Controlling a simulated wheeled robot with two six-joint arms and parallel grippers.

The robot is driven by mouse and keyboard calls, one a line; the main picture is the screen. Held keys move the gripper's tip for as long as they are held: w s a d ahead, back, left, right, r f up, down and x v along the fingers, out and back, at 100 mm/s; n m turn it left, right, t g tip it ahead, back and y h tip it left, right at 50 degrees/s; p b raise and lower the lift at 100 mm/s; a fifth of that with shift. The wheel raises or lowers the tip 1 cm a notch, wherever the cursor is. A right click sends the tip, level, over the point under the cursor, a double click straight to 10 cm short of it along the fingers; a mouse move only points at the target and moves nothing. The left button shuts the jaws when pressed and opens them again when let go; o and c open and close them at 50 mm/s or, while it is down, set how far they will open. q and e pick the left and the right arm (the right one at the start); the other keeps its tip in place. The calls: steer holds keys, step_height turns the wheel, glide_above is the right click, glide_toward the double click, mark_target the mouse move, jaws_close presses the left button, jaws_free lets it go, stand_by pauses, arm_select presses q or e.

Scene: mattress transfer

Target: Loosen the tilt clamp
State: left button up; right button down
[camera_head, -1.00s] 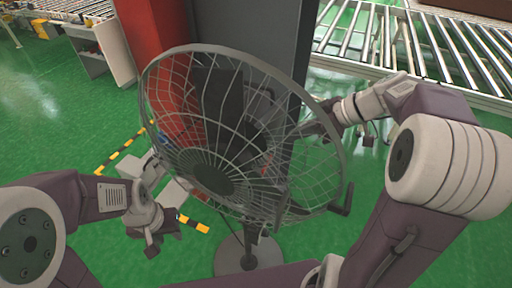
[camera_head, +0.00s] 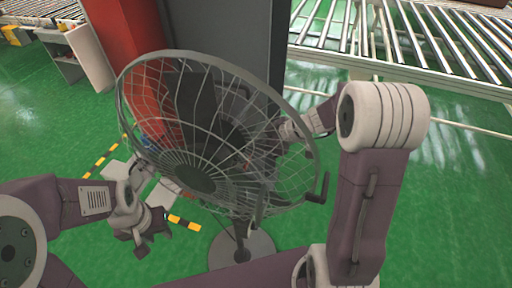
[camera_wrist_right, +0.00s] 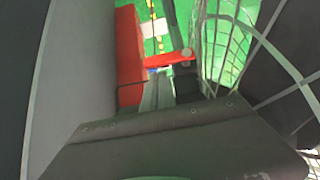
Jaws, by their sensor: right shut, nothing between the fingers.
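A grey pedestal fan with a wire cage (camera_head: 205,185) stands in front of me, its cage tilted. A black bent handle (camera_head: 320,188) sticks out at its lower right; I cannot tell whether it is the tilt clamp. My right arm reaches behind the cage; its gripper (camera_head: 262,140) is mostly hidden by the wires and is shut and empty. In the right wrist view the fan cage (camera_wrist_right: 235,45) is at the right, close to a dark part (camera_wrist_right: 187,85) ahead. My left gripper (camera_head: 152,238) is open and empty, left of the fan's stand.
A red and grey pillar (camera_head: 235,30) stands right behind the fan, leaving a narrow gap for the right arm; its red side (camera_wrist_right: 128,55) shows in the wrist view. Roller conveyors (camera_head: 400,40) are at the back right. Green floor is free around the round fan base (camera_head: 262,250).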

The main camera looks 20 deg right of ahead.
steer(key=shift+f, duration=0.5)
steer(key=shift+d, duration=0.1)
steer(key=shift+f, duration=0.1)
